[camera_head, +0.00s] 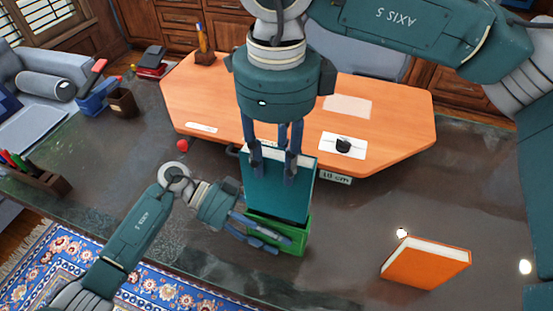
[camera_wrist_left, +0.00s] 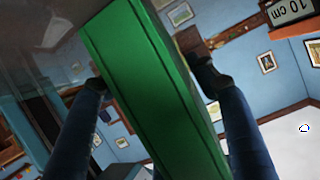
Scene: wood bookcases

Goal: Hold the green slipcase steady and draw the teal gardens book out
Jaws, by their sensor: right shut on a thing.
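The green slipcase (camera_head: 296,236) stands on the dark tabletop, with its green side also filling the middle of the left wrist view (camera_wrist_left: 145,85). My left gripper (camera_head: 284,246) is at the slipcase from the left, with its fingers close on both sides of it. In the left wrist view its fingertips (camera_wrist_left: 150,80) lie against or very near the slipcase edges. The teal book (camera_head: 275,190) stands upright with a tall part above the slipcase; its lower end is hidden. My right gripper (camera_head: 273,175) comes from above, shut on the book's top.
An orange book (camera_head: 425,262) lies to the right. An orange wooden board (camera_head: 390,120) is behind, with a white card (camera_head: 328,146) and a 10 cm label (camera_head: 336,178). A red ball (camera_head: 182,145) and a pen holder (camera_head: 30,178) are left. The table between slipcase and orange book is clear.

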